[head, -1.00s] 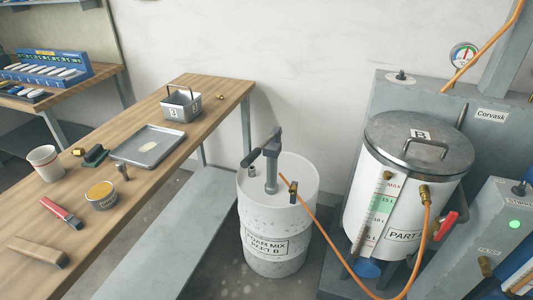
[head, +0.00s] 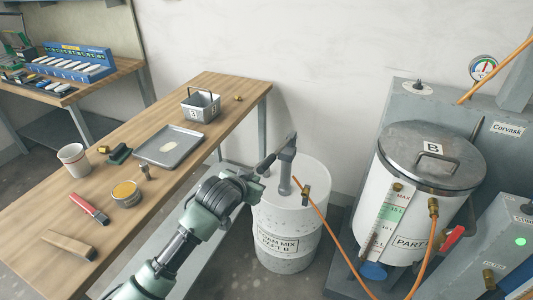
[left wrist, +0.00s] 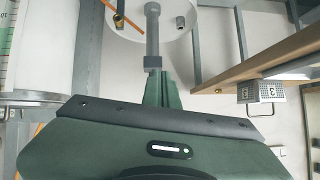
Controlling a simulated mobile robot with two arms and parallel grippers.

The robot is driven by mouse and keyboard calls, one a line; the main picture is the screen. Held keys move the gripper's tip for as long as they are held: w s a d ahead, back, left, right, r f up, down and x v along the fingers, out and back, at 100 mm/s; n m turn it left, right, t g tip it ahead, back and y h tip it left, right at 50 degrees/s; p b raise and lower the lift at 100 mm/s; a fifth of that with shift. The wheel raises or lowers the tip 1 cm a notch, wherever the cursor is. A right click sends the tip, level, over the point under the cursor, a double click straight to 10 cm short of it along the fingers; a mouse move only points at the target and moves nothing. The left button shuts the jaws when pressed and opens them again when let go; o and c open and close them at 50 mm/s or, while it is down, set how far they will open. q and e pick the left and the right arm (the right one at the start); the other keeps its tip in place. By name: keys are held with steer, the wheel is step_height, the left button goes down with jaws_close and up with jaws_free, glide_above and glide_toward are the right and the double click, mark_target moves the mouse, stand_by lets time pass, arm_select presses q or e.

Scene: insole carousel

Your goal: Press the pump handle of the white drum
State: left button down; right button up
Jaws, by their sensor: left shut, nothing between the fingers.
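The white drum (head: 290,225), labelled as foam mix part B, stands on the floor right of the bench. A grey hand pump (head: 286,165) rises from its lid, and its handle (head: 267,163) slopes down to the left and ends in a dark grip. My left gripper (head: 254,177) is shut and empty, with its tip close by the handle's grip. In the left wrist view the shut green fingers (left wrist: 158,88) point at the dark end of the handle (left wrist: 152,62); whether they touch I cannot tell. My right gripper is not in view.
A wooden bench (head: 135,120) at left holds a tray (head: 169,147), a metal basket (head: 200,107), a cup (head: 74,160) and small tools. An orange hose (head: 327,228) runs from the drum to the large lidded tank (head: 410,200) at right.

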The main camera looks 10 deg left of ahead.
arm_select(q)
step_height(320, 180, up, 11)
steer(key=d+t, duration=0.1)
steer(key=d, duration=0.1)
steer(key=shift+s+m+p, duration=0.3)
steer(key=shift+s, duration=0.1)
steer(key=shift+w, duration=0.1)
steer(key=p, duration=0.1)
glide_above(266, 164)
steer(key=w+d, duration=0.1)
step_height(266, 164, down, 5)
steer(key=shift+s+a+f+p, duration=0.15)
steer(key=shift+f+p, duration=0.1)
steer(key=shift+f, duration=0.3)
steer(key=shift+s+a+f+p, duration=0.15)
steer(key=shift+f+p, duration=0.1)
steer(key=shift+f, duration=0.3)
steer(key=shift+s+a+f, duration=0.1)
steer(key=shift+a+f, duration=0.1)
steer(key=shift+f, duration=0.35)
steer(key=shift+f+h, duration=0.15)
steer(key=shift+h, duration=0.15)
